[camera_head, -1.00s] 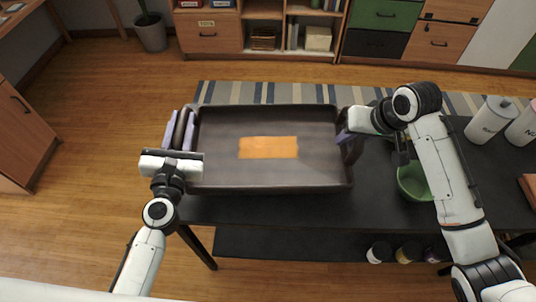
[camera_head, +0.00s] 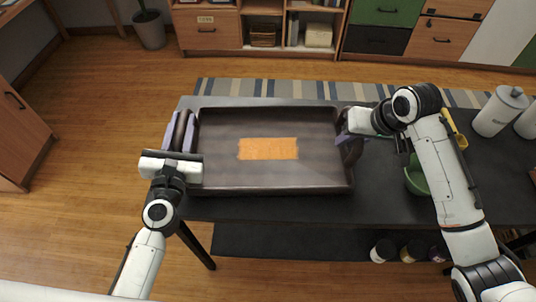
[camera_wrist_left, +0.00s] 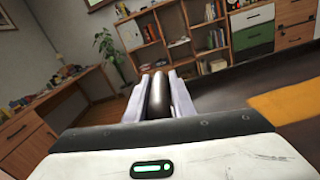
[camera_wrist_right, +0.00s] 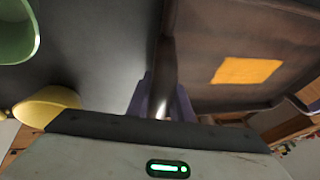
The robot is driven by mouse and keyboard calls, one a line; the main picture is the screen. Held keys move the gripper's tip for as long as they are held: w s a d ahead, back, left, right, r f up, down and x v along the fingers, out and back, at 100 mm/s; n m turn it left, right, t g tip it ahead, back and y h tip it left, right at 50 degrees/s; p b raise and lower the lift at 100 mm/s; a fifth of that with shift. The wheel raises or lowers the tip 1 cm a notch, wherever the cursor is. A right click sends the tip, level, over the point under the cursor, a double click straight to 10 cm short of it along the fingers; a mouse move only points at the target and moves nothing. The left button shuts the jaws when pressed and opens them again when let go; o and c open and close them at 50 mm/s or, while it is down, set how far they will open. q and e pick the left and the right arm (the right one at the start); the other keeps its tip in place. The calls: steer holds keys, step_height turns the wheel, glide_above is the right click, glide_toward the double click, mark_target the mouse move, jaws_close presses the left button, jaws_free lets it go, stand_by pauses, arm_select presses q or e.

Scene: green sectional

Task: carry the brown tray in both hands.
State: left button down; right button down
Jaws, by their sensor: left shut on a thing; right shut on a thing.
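The brown tray (camera_head: 230,183) is a dark, shallow rectangle, level in the head view, over the left part of the black table. A flat orange rectangle (camera_head: 268,148) lies on its floor. My left gripper (camera_head: 181,132) is shut on the tray's left handle, a dark bar between the fingers in the left wrist view (camera_wrist_left: 158,98). My right gripper (camera_head: 346,138) is shut on the right handle, partly hidden by my wrist. The right wrist view shows that handle (camera_wrist_right: 164,85) between the fingers. I cannot tell how much gap lies under the tray.
The black table (camera_head: 375,200) extends right, bearing a green bowl (camera_head: 416,180) partly behind my right arm, a yellow item (camera_head: 457,130) and white rolls (camera_head: 500,112). Several jars stand on its lower shelf (camera_head: 300,243). Beyond are a striped rug and cabinets. Floor is open at left.

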arm_select(q)
steer(key=shift+a+f, duration=0.1)
steer(key=shift+f, duration=0.4)
arm_select(e)
steer(key=shift+w+d+f, duration=0.15)
steer(key=shift+d+f, duration=0.05)
steer(key=shift+f, duration=0.15)
arm_select(q)
steer(key=c, duration=1.6)
jaws_free()
steer(key=shift+r, duration=0.15)
steer(key=shift+c, duration=0.2)
arm_select(e)
steer(key=c, duration=1.7)
jaws_free()
steer(key=shift+r, duration=0.2)
arm_select(q)
steer(key=shift+o, duration=0.6)
arm_select(e)
steer(key=shift+o, duration=0.7)
steer(key=shift+a, duration=0.15)
arm_select(q)
steer(key=shift+s, duration=0.1)
